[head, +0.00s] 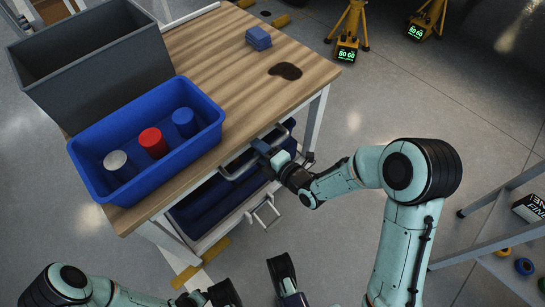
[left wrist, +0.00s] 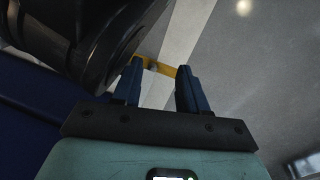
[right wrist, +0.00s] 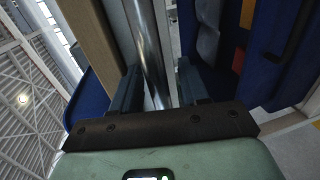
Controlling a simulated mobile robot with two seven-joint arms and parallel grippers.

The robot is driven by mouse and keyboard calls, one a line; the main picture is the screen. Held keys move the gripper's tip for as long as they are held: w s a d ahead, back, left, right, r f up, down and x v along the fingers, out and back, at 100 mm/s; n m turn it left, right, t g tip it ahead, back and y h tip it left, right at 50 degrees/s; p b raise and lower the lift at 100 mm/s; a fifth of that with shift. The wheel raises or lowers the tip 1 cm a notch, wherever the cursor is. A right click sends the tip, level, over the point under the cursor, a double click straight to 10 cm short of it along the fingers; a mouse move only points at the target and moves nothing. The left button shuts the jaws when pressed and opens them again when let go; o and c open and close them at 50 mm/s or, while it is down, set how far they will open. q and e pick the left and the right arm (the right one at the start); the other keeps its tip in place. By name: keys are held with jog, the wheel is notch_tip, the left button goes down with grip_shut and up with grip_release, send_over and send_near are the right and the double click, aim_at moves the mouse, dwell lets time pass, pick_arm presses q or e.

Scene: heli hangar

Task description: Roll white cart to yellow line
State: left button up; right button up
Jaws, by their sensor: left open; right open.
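The white cart (head: 317,118) has a white frame, a wooden top and dark blue drawers or bins below, with metal handles on the side facing me. My right gripper (head: 268,153) is at the upper handle. In the right wrist view the metal bar (right wrist: 148,45) runs between its open fingers; contact is unclear. My left gripper (left wrist: 158,78) is open and empty, low over the floor beside the cart; it shows only partly at the bottom of the head view. Yellow line pieces (head: 215,249) lie on the floor by the cart's near corner.
A grey bin (head: 95,60) and a blue bin (head: 90,165) with several cylinders stand on the cart top, with a blue block (head: 258,38) and a dark stain (head: 285,71). A grey shelf (head: 475,235) stands right. Yellow stands (head: 350,25) are behind. Floor between is clear.

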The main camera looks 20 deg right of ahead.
pick_arm(q)
jog(key=w+r+t+p, duration=0.1)
jog(key=w+r+p, duration=0.2)
jog(key=r, duration=0.2)
jog(key=s+d+r+g+h+p, duration=0.1)
jog(key=s+d+r+p, duration=0.3)
jog(key=s+r, duration=0.1)
jog(key=shift+s+d+m+g, duration=0.35)
jog(key=shift+s+m+g, duration=0.05)
jog(key=shift+s, duration=0.2)
pick_arm(e)
jog(key=v, duration=1.3)
pick_arm(q)
jog(key=shift+r, duration=0.1)
